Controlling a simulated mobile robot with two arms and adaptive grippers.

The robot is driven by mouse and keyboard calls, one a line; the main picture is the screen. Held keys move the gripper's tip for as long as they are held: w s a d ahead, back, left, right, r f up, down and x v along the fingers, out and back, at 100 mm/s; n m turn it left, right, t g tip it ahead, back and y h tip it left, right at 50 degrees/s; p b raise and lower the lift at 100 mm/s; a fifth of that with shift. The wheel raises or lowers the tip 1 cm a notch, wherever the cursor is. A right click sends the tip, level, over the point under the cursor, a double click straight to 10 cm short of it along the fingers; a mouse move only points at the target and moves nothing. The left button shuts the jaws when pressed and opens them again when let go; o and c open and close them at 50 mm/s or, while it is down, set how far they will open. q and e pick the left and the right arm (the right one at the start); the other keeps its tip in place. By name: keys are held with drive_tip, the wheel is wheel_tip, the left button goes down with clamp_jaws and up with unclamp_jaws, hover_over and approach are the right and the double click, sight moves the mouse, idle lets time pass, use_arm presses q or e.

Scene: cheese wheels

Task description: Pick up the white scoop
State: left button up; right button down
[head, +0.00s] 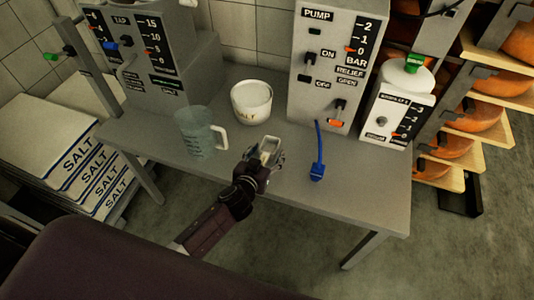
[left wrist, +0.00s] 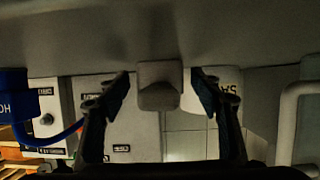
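The white scoop (head: 270,145) lies on the grey table (head: 240,184), near its middle. My left gripper (head: 268,158) reaches in over the table's front edge and is at the scoop, its fingers partly covering it. In the left wrist view the picture is upside down. There the scoop's pale block-like end (left wrist: 158,86) sits between the two dark fingers of my left gripper (left wrist: 160,88). The fingers are apart, with a gap on each side of the scoop. My right gripper is not in view.
A clear jug (head: 195,135) stands left of the gripper, with a white salt tub (head: 251,102) behind. A blue-ended hose (head: 317,168) lies to the right. The pump box (head: 323,60) and a white canister (head: 399,98) stand at the back right.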

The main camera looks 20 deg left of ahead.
use_arm(q)
drive_tip(key=c, duration=1.1)
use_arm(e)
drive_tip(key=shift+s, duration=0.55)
use_arm(q)
drive_tip(key=shift+r, duration=0.1)
